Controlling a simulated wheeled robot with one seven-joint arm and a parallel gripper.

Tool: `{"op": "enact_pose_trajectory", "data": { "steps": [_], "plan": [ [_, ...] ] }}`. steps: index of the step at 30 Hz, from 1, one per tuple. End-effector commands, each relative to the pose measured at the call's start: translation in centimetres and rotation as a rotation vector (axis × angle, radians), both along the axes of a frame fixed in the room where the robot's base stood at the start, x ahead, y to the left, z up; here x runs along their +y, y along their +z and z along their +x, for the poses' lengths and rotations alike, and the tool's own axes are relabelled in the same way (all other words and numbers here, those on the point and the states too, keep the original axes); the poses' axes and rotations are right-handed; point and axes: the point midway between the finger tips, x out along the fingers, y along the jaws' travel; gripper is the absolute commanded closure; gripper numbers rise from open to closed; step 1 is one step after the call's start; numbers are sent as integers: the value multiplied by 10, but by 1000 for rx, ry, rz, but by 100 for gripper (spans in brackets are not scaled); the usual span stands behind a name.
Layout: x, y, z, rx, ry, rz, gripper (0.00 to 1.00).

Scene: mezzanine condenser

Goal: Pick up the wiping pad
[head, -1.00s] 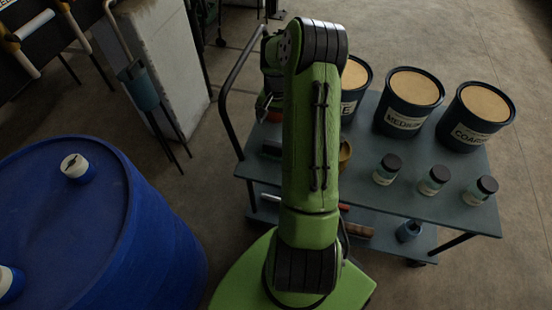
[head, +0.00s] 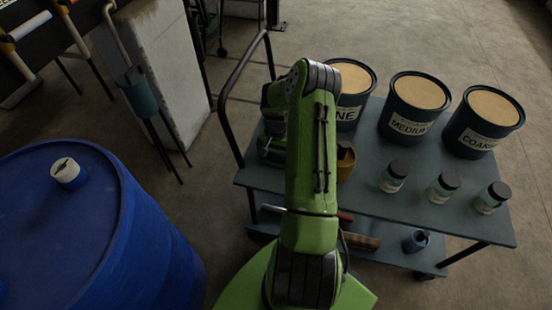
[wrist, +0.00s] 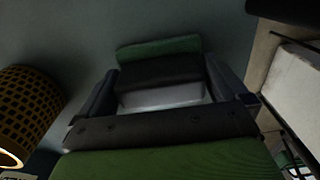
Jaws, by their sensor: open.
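The wiping pad (wrist: 158,68) shows in the wrist view as a block with a green far part, a dark middle and a pale near part. It rests on the grey-blue trolley top (wrist: 235,32). My gripper (wrist: 160,78) is open, with one finger on each side of the pad. I cannot tell whether either finger touches it. In the head view my gripper (head: 272,148) is low over the left end of the trolley top (head: 370,197), partly behind my arm, and the pad is hidden there.
A yellow-brown container (head: 346,164) stands right of my gripper. Dark buckets labelled MEDIUM (head: 411,125) and COARSE (head: 477,143) stand behind several capped jars (head: 394,176). The trolley's handle rail (head: 226,105) rises at its left end. A blue drum (head: 150,235) stands front left.

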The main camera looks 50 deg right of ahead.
Motion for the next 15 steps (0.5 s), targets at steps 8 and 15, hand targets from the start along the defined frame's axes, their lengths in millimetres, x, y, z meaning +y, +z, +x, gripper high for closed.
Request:
{"op": "enact_pose_trajectory", "data": {
  "steps": [8,15],
  "plan": [
    [0,2,0,0,0,0,31],
    [0,3,0,0,0,0,36]
  ]
}}
